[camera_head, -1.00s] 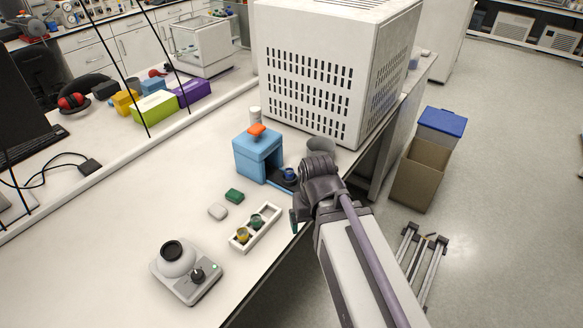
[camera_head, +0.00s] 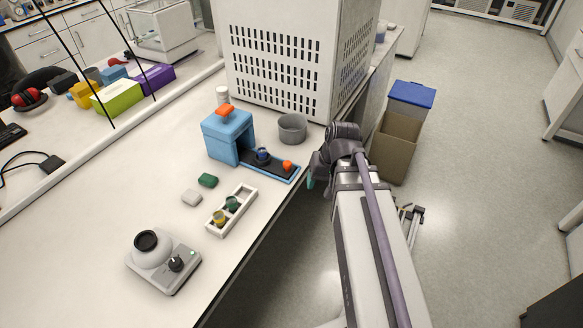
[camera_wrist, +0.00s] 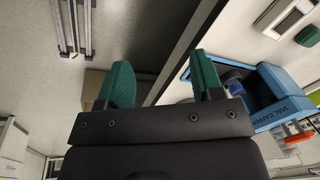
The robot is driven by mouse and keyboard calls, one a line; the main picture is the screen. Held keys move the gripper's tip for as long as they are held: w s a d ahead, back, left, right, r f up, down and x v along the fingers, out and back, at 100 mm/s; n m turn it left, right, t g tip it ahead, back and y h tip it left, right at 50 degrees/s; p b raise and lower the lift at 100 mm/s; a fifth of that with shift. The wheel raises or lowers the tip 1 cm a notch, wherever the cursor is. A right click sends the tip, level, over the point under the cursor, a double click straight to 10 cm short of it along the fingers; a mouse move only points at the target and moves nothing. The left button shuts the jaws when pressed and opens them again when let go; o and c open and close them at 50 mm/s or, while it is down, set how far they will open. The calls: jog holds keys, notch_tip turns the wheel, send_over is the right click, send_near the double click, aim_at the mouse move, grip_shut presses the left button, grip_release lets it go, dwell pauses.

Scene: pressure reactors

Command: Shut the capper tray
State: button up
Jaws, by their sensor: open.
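The blue vial capper (camera_head: 228,137) stands on the bench with an orange knob on top. Its dark, blue-edged tray (camera_head: 272,170) is slid out to the right. My gripper (camera_head: 311,178) is just right of that end, at the bench edge, apart from the tray. In the wrist view my green fingers (camera_wrist: 162,85) are spread with nothing between them. The capper (camera_wrist: 284,112) shows there at the right, and one finger partly hides its tray.
A grey cup (camera_head: 292,128) stands behind the tray. A white rack (camera_head: 231,211) with a green and a yellow vial is in front. Green (camera_head: 208,180) and white (camera_head: 191,198) blocks lie nearby. A large perforated white machine (camera_head: 275,65) stands behind.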

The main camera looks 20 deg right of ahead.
aim_at(293, 168)
jog(key=w+d, duration=0.1)
jog(key=w+d+t, duration=0.1)
jog(key=d, duration=0.1)
jog(key=w+d+t+y, duration=0.1)
jog(key=d, duration=0.1)
jog(key=shift+w+f+m+b, duration=0.25)
jog(key=shift+w+m+b, duration=0.05)
jog(key=shift+w+m, duration=0.1)
jog(key=shift+c, duration=0.7)
jog(key=w+t, duration=0.1)
jog(key=w+r+t, duration=0.1)
jog(key=w+r+y, duration=0.1)
jog(key=w, duration=0.1)
jog(key=shift+d+r+n+t, duration=0.2)
jog(key=shift+r+n+t, duration=0.1)
jog(key=shift+t, duration=0.1)
jog(key=c, duration=0.3)
jog(key=shift+w+a+f, duration=0.1)
jog(key=shift+a+f, duration=0.05)
jog(key=shift+f, duration=0.05)
jog(key=c, duration=0.3)
jog(key=b+x, duration=0.8)
jog(key=x, duration=0.2)
jog(key=shift+f, duration=0.15)
grip_shut()
jog(key=a, duration=0.2)
jog(key=w+a, duration=0.1)
jog(key=shift+r, duration=0.3)
jog(key=shift+w+a, duration=0.2)
jog(key=shift+a, duration=0.15)
